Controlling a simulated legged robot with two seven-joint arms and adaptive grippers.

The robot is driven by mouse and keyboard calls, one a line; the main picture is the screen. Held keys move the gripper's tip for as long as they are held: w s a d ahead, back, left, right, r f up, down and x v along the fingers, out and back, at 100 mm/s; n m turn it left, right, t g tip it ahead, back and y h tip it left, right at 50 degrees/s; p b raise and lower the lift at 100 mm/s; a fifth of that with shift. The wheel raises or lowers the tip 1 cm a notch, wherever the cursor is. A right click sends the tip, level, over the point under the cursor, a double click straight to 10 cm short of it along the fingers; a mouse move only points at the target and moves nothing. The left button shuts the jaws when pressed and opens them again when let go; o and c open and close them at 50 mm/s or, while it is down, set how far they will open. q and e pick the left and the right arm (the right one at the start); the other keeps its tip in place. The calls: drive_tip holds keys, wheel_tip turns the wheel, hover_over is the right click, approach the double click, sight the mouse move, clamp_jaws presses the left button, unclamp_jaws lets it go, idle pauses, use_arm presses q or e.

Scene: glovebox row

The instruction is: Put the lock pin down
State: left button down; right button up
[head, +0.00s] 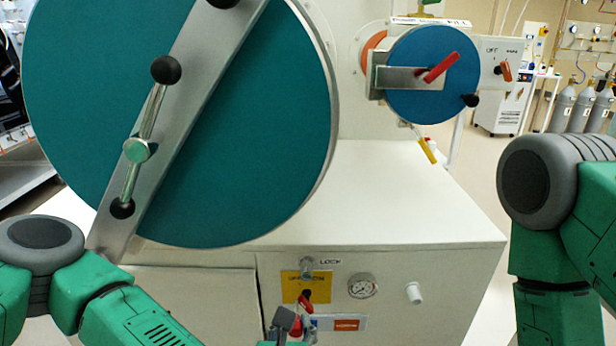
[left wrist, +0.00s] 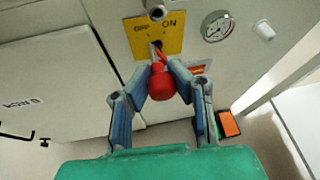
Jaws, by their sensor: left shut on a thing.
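The red lock pin (left wrist: 161,84) shows in the left wrist view, with a rounded red head and a thin red part reaching up toward the switch on the yellow OFF/ON plate (left wrist: 152,34). My left gripper (left wrist: 163,72) is shut on it, a fingertip at each side. In the head view the gripper (head: 291,325) is at the bottom edge, partly cut off, just below the yellow plate (head: 292,283), with red parts (head: 305,303) beside it. I cannot tell whether the pin touches the switch. My right gripper is out of view; only its arm shows at the right.
A metal knob (head: 307,267) under the LOCK label, a gauge (head: 363,286) and a white knob (head: 414,293) are on the cabinet front. A large teal door (head: 250,130) with a bar handle is above. The white cabinet top (head: 420,215) is clear.

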use_arm(q)
drive_tip(key=w+a+n+y, duration=0.1)
drive_tip(key=w+a, duration=0.1)
drive_tip(key=a, duration=0.8)
drive_tip(key=w+a+n+y, duration=0.1)
drive_tip(key=w+a, duration=0.2)
drive_tip(key=a, duration=0.8)
drive_tip(key=shift+r, duration=0.3)
